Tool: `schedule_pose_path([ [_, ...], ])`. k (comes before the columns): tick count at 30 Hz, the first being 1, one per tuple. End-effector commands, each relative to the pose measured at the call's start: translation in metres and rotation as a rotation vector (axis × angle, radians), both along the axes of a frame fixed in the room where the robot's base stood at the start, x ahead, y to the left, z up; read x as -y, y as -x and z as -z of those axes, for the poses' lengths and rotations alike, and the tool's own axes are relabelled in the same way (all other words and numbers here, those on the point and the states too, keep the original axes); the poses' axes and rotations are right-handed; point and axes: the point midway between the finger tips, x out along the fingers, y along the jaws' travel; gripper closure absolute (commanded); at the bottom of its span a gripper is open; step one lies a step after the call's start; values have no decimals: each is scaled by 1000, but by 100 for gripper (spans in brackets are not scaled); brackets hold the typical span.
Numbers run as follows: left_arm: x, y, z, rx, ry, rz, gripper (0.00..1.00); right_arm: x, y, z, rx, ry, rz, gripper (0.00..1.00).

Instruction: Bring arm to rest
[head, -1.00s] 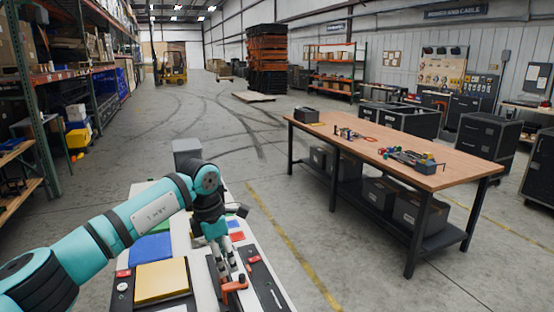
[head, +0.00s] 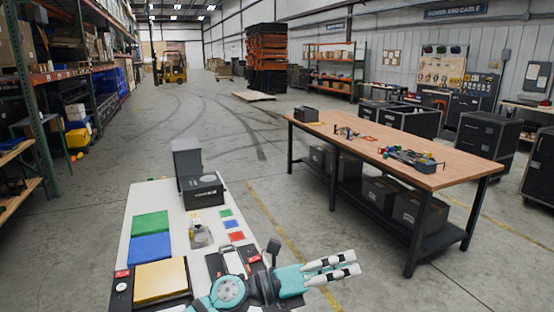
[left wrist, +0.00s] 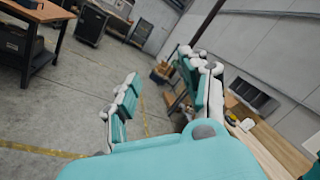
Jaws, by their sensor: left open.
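My left gripper (head: 353,264) is past the right edge of the white table, its fingers pointing right over the floor. The two white-and-black fingers are apart with nothing between them. My teal left arm is folded low across the table's near end and covers part of it. In the left wrist view the gripper (left wrist: 160,66) also shows, fingers spread and empty. My right gripper is not in view.
The white table (head: 146,198) holds green (head: 150,224), blue (head: 149,248) and yellow (head: 161,280) pads and a black box (head: 203,191). A long wooden workbench (head: 385,158) stands at right. Open floor lies between them.

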Motion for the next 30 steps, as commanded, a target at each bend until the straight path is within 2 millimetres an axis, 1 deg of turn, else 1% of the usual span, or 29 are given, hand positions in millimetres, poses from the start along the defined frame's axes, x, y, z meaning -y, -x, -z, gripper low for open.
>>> schedule_pose_path([
  [1,-12,-1,-9,-123,162,-87,54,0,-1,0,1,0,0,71],
  [2,-24,-6,-15,-200,256,-148,54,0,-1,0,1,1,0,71],
  [3,-42,-12,-18,-306,376,-230,54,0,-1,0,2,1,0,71],
  [5,-77,-22,-12,-476,543,-361,54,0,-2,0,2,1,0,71],
  [6,-102,-27,-1,-595,647,-450,54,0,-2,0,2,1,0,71],
  [8,-141,-29,23,-774,785,-587,54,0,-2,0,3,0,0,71],
  [9,-165,-27,43,-884,860,-674,54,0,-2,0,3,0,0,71],
  [11,-197,-18,75,-1042,957,-797,54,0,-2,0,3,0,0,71],
  [12,-216,-8,97,-1142,1011,-878,54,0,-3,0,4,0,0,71],
  [14,-241,11,131,-1288,1080,-996,54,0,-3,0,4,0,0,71],
  [15,-256,27,152,-1381,1118,-1074,54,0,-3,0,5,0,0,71],
  [17,-275,55,183,-1518,1164,-1188,54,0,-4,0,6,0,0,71],
  [18,-285,74,200,-1599,1187,-1259,54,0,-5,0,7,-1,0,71],
  [19,-291,89,211,-1654,1201,-1308,54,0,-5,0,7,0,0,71],
  [21,-302,119,232,-1763,1218,-1407,54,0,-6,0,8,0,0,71],
  [24,-311,157,252,-1886,1229,-1520,54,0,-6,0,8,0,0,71],
  [26,-315,178,260,-1946,1229,-1578,54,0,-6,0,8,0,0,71],
  [27,-317,191,265,-1985,1225,-1615,54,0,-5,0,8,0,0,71],
  [30,-322,221,274,-2067,1218,-1699,54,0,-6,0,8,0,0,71],
])
